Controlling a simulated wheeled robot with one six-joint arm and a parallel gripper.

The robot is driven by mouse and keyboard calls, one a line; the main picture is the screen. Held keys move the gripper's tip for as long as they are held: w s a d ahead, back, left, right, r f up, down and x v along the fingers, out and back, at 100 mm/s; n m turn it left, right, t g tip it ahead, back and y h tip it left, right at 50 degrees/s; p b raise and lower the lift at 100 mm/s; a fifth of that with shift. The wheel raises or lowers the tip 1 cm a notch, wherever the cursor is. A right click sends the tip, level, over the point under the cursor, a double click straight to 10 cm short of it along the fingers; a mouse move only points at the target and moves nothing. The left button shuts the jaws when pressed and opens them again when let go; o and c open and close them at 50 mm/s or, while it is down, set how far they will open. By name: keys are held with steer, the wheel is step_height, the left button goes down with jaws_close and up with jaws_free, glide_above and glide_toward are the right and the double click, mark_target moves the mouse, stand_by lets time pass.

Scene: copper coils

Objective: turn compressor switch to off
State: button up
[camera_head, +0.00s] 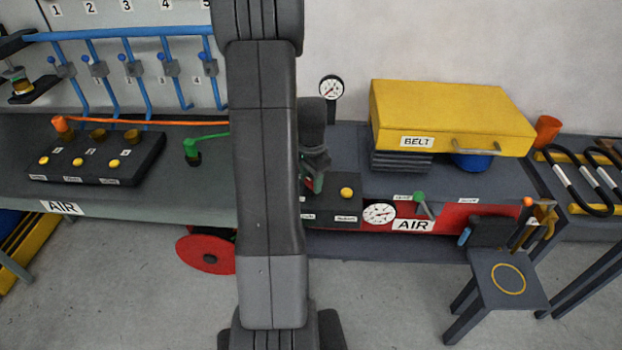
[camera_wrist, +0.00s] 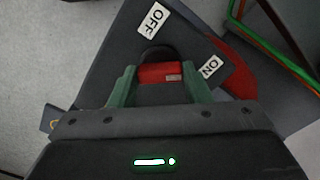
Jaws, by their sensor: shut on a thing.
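In the wrist view, the red switch handle (camera_wrist: 158,72) of the compressor sits between the two green fingers of my gripper (camera_wrist: 161,80). My gripper is shut on it, one finger at each side. A dark round part (camera_wrist: 156,53) shows just beyond the handle. The white OFF label (camera_wrist: 153,18) lies up and left of it, and the white ON label (camera_wrist: 210,66) lies to its right. I cannot tell exactly which label the handle points to. In the head view, my gripper (camera_head: 313,180) is low at the bench, partly behind my arm, and the switch is hidden there.
A red AIR unit with a gauge (camera_head: 380,214) and a green-knobbed lever (camera_head: 420,200) is right of my gripper. A yellow BELT case (camera_head: 448,112) stands behind it. A black button box (camera_head: 95,160) and a red reel (camera_head: 206,254) are at left. A stool (camera_head: 497,262) stands at right.

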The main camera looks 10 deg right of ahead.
steer(key=n+b, duration=0.1)
steer(key=n, duration=0.3)
steer(key=shift+b, duration=0.3)
steer(key=n+b, duration=0.1)
steer(key=n, duration=0.3)
steer(key=shift+n, duration=0.3)
steer(key=n+b, duration=0.1)
steer(key=n, duration=0.3)
steer(key=shift+n, duration=2.5)
steer(key=shift+r, duration=0.1)
steer(key=o, duration=1)
steer(key=shift+b, duration=0.3)
